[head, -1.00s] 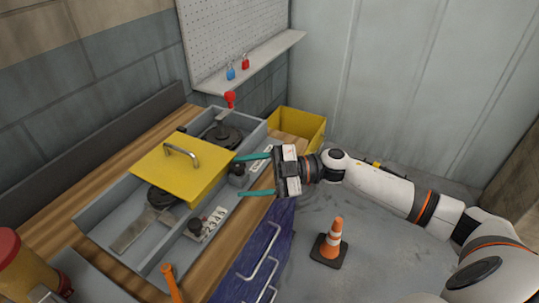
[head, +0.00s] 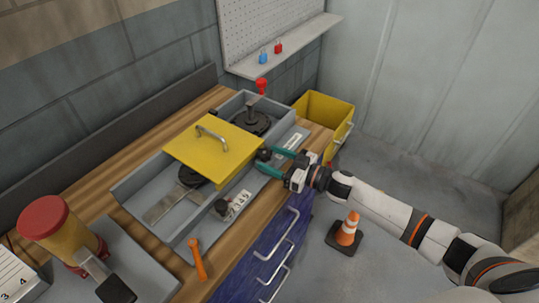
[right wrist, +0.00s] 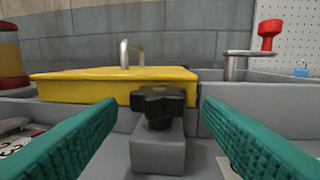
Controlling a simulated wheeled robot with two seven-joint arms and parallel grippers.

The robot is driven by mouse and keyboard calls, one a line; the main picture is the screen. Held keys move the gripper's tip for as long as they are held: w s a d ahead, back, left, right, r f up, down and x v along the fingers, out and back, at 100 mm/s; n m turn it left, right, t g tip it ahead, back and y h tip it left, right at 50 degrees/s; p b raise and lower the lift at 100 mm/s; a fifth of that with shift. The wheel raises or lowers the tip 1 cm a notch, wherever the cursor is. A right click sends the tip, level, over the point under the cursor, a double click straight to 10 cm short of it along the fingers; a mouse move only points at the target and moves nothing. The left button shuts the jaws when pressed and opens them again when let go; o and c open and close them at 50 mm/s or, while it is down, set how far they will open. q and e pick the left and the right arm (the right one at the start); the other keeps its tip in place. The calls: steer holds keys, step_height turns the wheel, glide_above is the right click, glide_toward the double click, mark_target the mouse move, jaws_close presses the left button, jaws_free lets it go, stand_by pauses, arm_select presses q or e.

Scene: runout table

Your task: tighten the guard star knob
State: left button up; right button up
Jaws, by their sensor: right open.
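The black star knob (right wrist: 158,100) stands upright on a grey block beside the yellow guard (right wrist: 110,87). In the head view the knob (head: 264,154) is small, by the right edge of the yellow guard (head: 190,145). My right gripper (head: 274,161) is open, with its teal fingers reaching towards the knob from the right. In the right wrist view the knob appears centred between the two fingers, with a gap on each side. I cannot tell how far the fingertips reach past it. My left gripper is not in view.
A second dark knob (head: 222,207) sits by a number plate nearer the front. The grey tray (head: 130,190) holds the guard. A crank with a red grip (head: 261,86) stands behind. An orange tool (head: 197,259) lies on the wooden bench. A cone (head: 346,231) stands on the floor.

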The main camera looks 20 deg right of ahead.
steer(key=shift+x, duration=0.8)
steer(key=c, duration=1)
steer(key=shift+o, duration=0.2)
steer(key=shift+s+a+r+m+t+h+p, duration=0.15)
steer(key=shift+s+a+m+t+h+p, duration=0.05)
steer(key=shift+m+t+h+p, duration=0.6)
steer(key=shift+a+m+t+h, duration=0.1)
steer(key=shift+m+t+h, duration=0.35)
steer(key=shift+h, duration=0.45)
steer(key=shift+m+t+h, duration=0.75)
steer(key=shift+m+h, duration=0.4)
steer(key=shift+h, duration=0.35)
